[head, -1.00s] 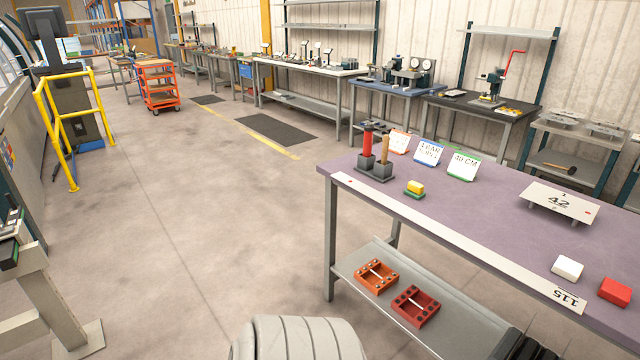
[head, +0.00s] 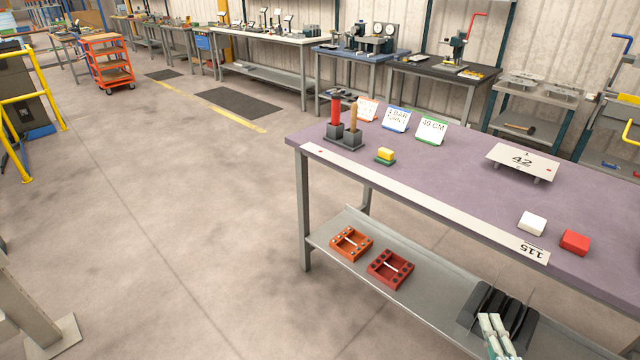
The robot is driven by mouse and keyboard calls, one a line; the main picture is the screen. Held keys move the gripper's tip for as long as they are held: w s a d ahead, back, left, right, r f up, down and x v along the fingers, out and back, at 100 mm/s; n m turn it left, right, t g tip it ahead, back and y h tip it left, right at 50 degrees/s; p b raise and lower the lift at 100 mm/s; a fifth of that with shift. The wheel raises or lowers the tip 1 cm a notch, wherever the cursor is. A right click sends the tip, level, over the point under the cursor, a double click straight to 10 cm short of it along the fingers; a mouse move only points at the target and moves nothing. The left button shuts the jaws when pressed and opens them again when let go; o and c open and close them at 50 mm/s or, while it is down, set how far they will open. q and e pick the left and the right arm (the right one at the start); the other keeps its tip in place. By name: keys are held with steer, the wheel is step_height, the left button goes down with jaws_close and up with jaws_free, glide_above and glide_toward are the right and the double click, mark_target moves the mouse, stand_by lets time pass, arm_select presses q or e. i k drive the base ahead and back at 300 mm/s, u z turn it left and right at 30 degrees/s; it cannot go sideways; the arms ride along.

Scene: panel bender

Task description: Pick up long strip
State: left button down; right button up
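A long pale strip (head: 420,200) lies flat along the front edge of the purple-topped table (head: 450,170). It runs from the table's left corner to a right end marked 115. My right gripper (head: 491,318) shows at the bottom edge of the head view, in front of the lower shelf and below the strip in the picture. Its two pale fingers are close together, and nothing shows between them. Whether they are open or shut is unclear. It is apart from the strip. My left gripper is out of view.
On the tabletop are a plate marked 42 (head: 521,160), a white block (head: 532,223), a red block (head: 574,242), a yellow-green block (head: 385,156), a tool holder (head: 345,140) and sign cards. The lower shelf (head: 340,225) holds two trays and a black rack (head: 510,308).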

mark_target(538, 255)
steer(key=u, duration=0.2)
steer(key=i, duration=1)
